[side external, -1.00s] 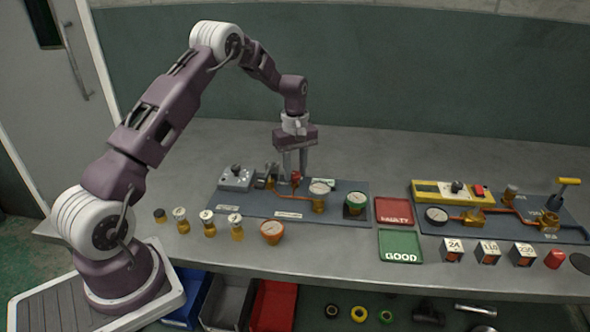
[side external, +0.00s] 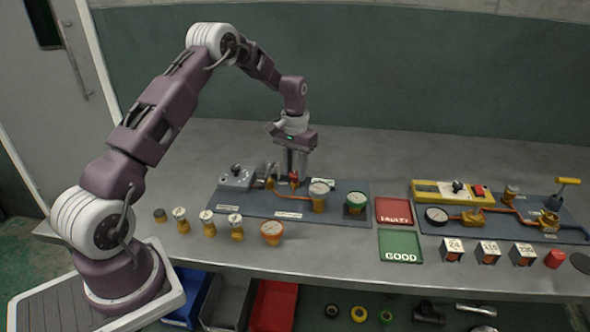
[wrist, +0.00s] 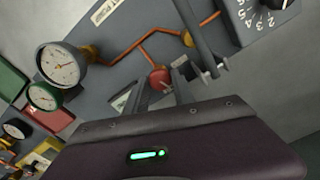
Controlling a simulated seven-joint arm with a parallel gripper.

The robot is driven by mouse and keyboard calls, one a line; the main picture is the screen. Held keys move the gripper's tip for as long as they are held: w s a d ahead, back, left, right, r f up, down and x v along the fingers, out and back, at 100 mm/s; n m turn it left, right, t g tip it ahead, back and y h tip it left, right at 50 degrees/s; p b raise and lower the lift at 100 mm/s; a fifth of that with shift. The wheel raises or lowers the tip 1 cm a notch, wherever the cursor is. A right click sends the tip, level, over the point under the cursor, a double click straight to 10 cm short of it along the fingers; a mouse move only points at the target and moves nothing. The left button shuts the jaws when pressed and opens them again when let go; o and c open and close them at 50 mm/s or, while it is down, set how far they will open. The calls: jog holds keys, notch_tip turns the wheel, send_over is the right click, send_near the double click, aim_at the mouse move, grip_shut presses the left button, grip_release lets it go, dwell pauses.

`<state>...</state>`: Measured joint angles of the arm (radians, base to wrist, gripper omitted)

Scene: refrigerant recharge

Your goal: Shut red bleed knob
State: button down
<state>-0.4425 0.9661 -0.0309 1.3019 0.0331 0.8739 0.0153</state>
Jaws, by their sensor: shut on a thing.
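The red bleed knob (side external: 294,177) stands on the left blue-grey board (side external: 245,202), at the copper pipe behind the gauge. My gripper (side external: 295,176) points down at it, with its fingers on the knob. In the wrist view the red knob (wrist: 159,78) shows at the tips of the grey fingers (wrist: 165,88). The jaws are shut on the knob, though the fingers partly hide the contact. I cannot tell how far the knob is turned.
A white-faced gauge (side external: 319,190) and a green gauge (side external: 355,203) stand right of the knob. A grey dial box (side external: 236,178) is to the left. FAULTY (side external: 393,211) and GOOD (side external: 400,246) trays lie to the right. Several brass fittings and an orange gauge (side external: 271,232) stand in front.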

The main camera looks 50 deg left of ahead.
aim_at(295, 173)
jog(key=shift+m, duration=2.1)
jog(key=c, duration=1.1)
grip_release()
jog(key=shift+o, duration=0.2)
jog(key=shift+r, duration=0.1)
notch_tip(295, 173, up, 7)
jog(key=shift+f, duration=0.1)
